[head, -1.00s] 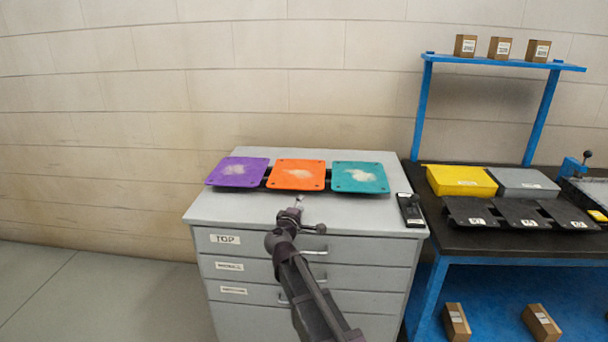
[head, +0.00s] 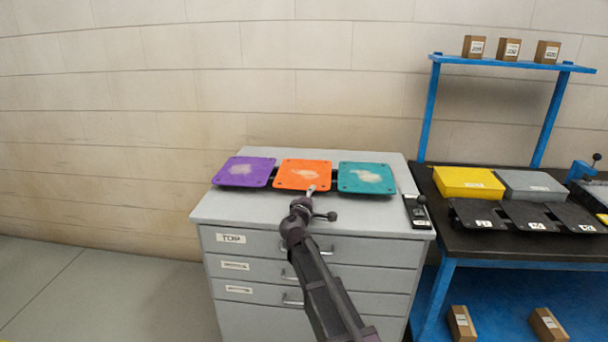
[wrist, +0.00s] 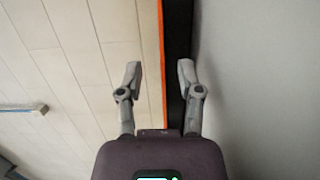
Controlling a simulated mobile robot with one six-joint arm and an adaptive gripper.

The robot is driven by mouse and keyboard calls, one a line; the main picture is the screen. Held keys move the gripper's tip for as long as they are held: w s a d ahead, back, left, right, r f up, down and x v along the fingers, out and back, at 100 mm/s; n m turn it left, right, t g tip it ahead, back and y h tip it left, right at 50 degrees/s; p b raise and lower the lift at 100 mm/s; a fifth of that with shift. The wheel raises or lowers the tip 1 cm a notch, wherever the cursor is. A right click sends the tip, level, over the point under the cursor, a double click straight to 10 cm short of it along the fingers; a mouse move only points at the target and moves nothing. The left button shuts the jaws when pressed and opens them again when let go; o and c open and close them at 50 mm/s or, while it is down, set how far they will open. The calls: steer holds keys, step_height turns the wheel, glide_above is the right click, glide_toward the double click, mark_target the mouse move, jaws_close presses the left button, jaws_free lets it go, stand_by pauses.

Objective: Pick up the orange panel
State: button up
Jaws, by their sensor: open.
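The orange panel (head: 302,174) lies in the middle of a row of three on top of the grey cabinet, with a pale smudge on its face. In the wrist view the orange panel (wrist: 161,60) shows edge-on as a thin orange strip beside a dark band, running between my fingers. My gripper (head: 311,190) is at the panel's near edge in the head view. In the wrist view my gripper (wrist: 159,75) is open, one finger on each side of the strip. Whether a finger touches the panel I cannot tell.
A purple panel (head: 245,172) lies left of the orange one and a teal panel (head: 366,178) right. A black handheld device (head: 416,212) lies on the grey cabinet (head: 210,207). At right, a dark bench (head: 450,225) holds a yellow box (head: 468,182) and black trays.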

mark_target(319, 184)
steer(key=shift+x, duration=1.4)
steer(key=shift+x, duration=2.6)
steer(key=shift+d+f, duration=0.1)
steer(key=shift+f, duration=0.05)
jaws_close()
